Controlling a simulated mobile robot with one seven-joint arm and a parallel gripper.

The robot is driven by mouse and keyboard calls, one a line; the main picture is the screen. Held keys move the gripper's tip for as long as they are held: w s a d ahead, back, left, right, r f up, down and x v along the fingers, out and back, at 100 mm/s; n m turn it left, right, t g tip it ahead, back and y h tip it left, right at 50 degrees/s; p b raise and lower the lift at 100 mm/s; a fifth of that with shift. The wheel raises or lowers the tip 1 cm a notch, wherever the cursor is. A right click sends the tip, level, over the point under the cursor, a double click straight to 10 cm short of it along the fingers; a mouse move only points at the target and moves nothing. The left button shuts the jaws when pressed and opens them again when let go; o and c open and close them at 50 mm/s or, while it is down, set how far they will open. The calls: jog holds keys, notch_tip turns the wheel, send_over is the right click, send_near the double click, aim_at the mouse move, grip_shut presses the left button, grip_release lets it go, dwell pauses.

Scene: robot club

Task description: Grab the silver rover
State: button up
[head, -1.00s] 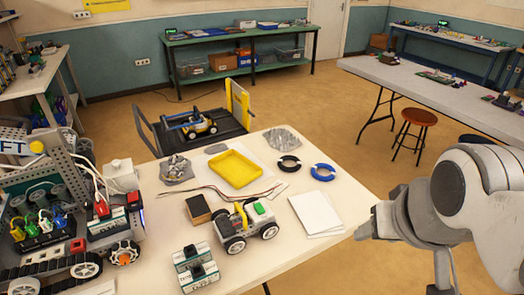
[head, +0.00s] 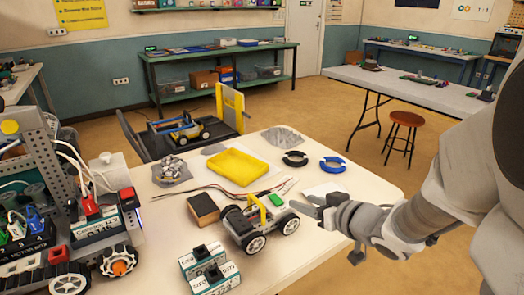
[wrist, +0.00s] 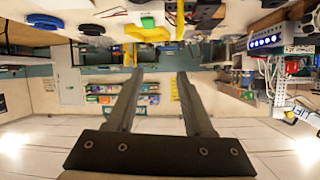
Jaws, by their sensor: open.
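The silver rover (head: 262,226) stands on its wheels on the pale table. It has a grey body, dark tyres, a yellow upright and a green block on top. In the upside-down wrist view, what looks like the rover (wrist: 148,33) shows at the top, beyond the fingertips. My gripper (head: 314,206) is just right of the rover, apart from it, in the head view. Its two fingers (wrist: 160,75) are spread with nothing between them.
Battery-like boxes (head: 207,267) sit in front of the rover, and a brown block (head: 203,209) is to its left. Behind are wires, a yellow tray (head: 238,167) and black and blue rings (head: 331,164). A large wheeled robot (head: 75,235) fills the left side.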

notch_tip(320, 180, down, 2)
jog(key=a+f+y, duration=0.1)
jog(key=a+y, duration=0.1)
jog(key=b, duration=0.5)
send_near(256, 199)
jog(key=shift+n+g, duration=0.3)
jog(key=shift+g, duration=0.1)
jog(key=x, duration=0.5)
jog(key=shift+r, duration=0.1)
jog(key=b+x, duration=0.1)
jog(key=x, duration=0.4)
jog(key=shift+w+d+f+b, duration=0.1)
jog(key=shift+w+f+b, duration=0.15)
jog(key=shift+b, duration=0.15)
jog(key=shift+c, duration=0.3)
grip_shut()
